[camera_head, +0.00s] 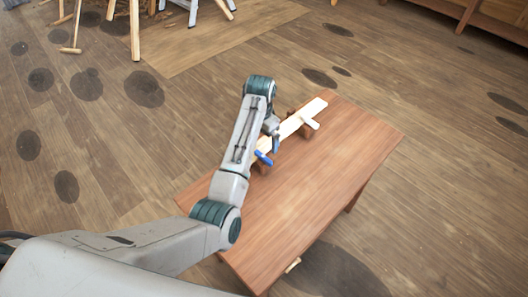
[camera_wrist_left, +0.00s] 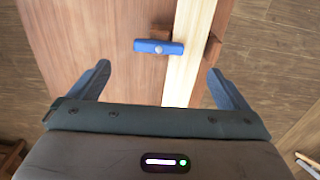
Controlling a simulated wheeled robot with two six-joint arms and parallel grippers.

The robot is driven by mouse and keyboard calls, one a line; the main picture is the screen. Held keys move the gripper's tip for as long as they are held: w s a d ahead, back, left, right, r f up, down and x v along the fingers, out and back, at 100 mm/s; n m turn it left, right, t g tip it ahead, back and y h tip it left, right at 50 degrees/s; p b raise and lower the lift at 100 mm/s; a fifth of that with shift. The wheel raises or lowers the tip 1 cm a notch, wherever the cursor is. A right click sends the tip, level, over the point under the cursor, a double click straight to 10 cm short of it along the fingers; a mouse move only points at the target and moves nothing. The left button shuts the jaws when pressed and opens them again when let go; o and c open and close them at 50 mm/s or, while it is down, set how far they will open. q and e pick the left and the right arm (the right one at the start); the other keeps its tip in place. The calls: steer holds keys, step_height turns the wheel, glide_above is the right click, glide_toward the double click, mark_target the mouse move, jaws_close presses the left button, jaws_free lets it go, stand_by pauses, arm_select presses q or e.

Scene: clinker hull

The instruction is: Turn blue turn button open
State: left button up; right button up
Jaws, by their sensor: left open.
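The blue turn button (camera_wrist_left: 158,47) lies across the pale wooden strip (camera_wrist_left: 188,75) in the left wrist view, with a round pivot at its middle. In the head view the blue turn button (camera_head: 264,158) shows at the near end of the pale strip (camera_head: 290,128), partly beside my arm. My left gripper (camera_wrist_left: 158,80) is open, its two fingers wide apart on either side of the strip, with the button ahead between them and not touched. In the head view my left gripper (camera_head: 273,138) hangs over the strip near the button. My right gripper is not in view.
The strip rests on brown blocks (camera_head: 305,132) on a reddish wooden table (camera_head: 310,190). A white turn button (camera_head: 311,122) sits near the strip's far end. The table's right side is clear. Trestle legs (camera_head: 135,30) stand at the back left on the plank floor.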

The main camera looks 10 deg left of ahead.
mark_target(263, 156)
arm_select(q)
steer(key=f, duration=0.3)
steer(key=f+p, duration=0.1)
steer(key=f, duration=0.2)
steer(key=f+p, duration=0.1)
steer(key=f, duration=0.3)
steer(key=shift+w+d, duration=0.25)
steer(key=shift+w, duration=0.05)
steer(key=shift+r, duration=0.1)
steer(key=c, duration=1)
